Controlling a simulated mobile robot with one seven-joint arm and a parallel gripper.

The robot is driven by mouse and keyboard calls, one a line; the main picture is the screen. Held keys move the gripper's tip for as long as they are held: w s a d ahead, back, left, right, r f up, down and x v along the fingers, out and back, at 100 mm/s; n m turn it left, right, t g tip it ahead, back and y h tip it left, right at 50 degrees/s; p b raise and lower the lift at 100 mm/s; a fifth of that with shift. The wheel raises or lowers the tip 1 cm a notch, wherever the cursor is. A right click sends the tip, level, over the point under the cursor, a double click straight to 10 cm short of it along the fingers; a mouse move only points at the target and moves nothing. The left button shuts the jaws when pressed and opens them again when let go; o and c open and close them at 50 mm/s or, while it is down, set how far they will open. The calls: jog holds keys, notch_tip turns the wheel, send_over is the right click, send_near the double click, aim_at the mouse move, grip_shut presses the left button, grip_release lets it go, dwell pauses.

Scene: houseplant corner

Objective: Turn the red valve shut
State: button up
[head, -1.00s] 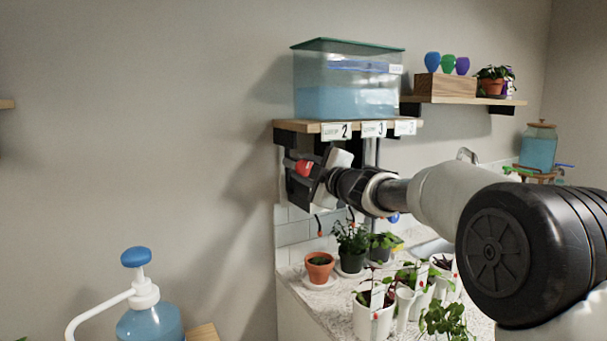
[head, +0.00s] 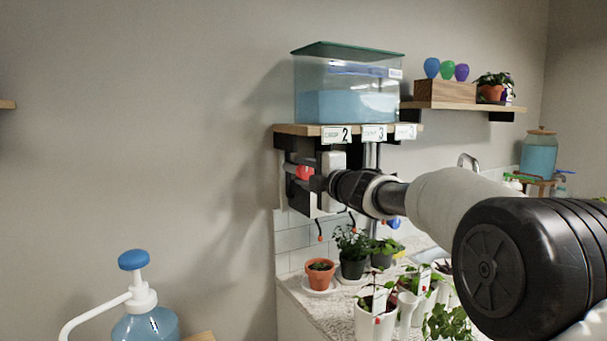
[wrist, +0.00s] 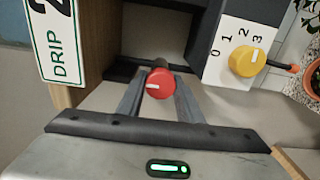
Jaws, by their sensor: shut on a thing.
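The red valve (wrist: 160,83) is a round knob with a white mark in the wrist view. It sits between the two fingers of my gripper (wrist: 159,92), which is shut on it. In the wrist view the valve's white mark points to the left. The fingertips are hard to make out in the head view.
A yellow dial (wrist: 244,62) on a white plate numbered 0 to 3 is close by on the right. Above stands a lidded water tank (head: 348,100). Potted plants (head: 320,274) stand on the counter below.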

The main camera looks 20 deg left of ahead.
jog(key=o, duration=1)
jog(key=shift+d, duration=0.1)
jog(key=v, duration=1.7)
jog(key=shift+s, duration=0.2)
jog(key=shift+d, duration=0.1)
